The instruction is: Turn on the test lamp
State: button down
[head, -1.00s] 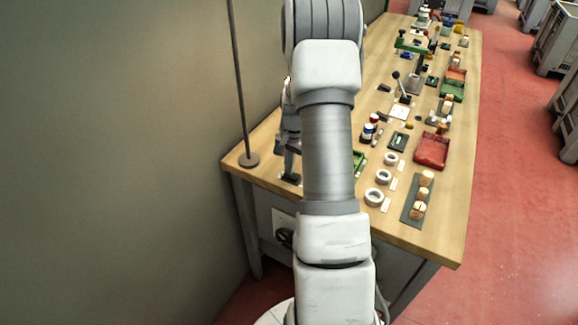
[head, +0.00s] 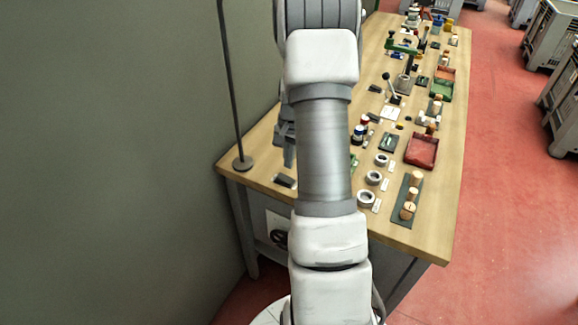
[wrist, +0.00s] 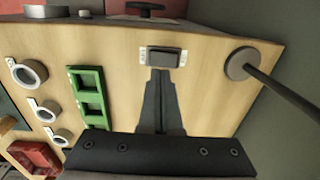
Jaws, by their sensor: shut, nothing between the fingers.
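A dark rocker switch (wrist: 165,56) with small pale labels on both sides lies near the bench edge. It also shows in the head view (head: 285,181). Which way the rocker is tipped is too small to tell. A thin dark pole on a round base (wrist: 240,63) stands beside it, also in the head view (head: 242,163); its top is out of frame, and no lamp head is seen. My gripper (wrist: 161,74) is shut and empty, its fingertips appearing just short of the switch in the wrist view. In the head view my gripper (head: 289,157) is partly hidden by my arm.
A green slotted tray (wrist: 89,95) and several white rings (wrist: 30,73) lie on the wooden bench (head: 420,235). A red tray (head: 421,151) and a strip with corks (head: 399,217) stand further right. A wall runs along the left.

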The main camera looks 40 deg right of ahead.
aim_at(282, 176)
notch_tip(282, 176, up, 9)
jog(key=shift+s+d, duration=0.15)
jog(key=shift+f, duration=0.15)
jog(key=b, duration=0.4)
jog(key=shift+s+d+f+t+b, duration=0.15)
jog(key=shift+s+f+t+b, duration=0.1)
jog(key=shift+t+b, duration=0.15)
jog(key=shift+b, duration=0.3)
jog(key=shift+r, duration=0.35)
jog(key=f, duration=0.4)
jog(key=w+f+b, duration=0.1)
jog(key=f, duration=0.4)
jog(key=w+a+f, duration=0.1)
jog(key=f, duration=0.3)
jog(key=shift+w+f+b, duration=0.25)
jog(key=shift+f+b, duration=0.1)
jog(key=shift+f, duration=0.05)
